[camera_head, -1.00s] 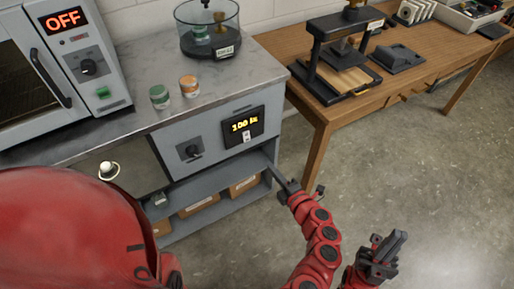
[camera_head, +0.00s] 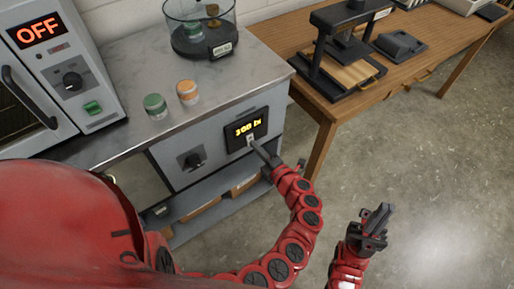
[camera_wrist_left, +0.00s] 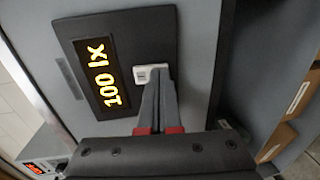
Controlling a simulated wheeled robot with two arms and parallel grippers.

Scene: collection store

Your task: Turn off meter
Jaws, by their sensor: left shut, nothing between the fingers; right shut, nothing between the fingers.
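The meter (camera_head: 236,139) is a black panel on the grey cabinet front, its display lit with yellow characters. In the left wrist view the meter (camera_wrist_left: 135,48) reads "100 lx". A small white switch (camera_wrist_left: 142,74) sits beside the display there; in the head view the switch (camera_head: 250,137) is just under it. My left gripper (camera_head: 254,145) is shut and empty, with its tips at the switch. In the wrist view the left fingertips (camera_wrist_left: 158,76) overlap the switch's edge; I cannot tell whether they touch it. My right gripper (camera_head: 382,215) is shut and empty over the floor.
An oven-like unit (camera_head: 77,75) showing "OFF", a green-lidded jar (camera_head: 156,108), an orange-lidded jar (camera_head: 188,94) and a glass vessel (camera_head: 200,28) stand on the countertop. A wooden table (camera_head: 322,110) is to the right.

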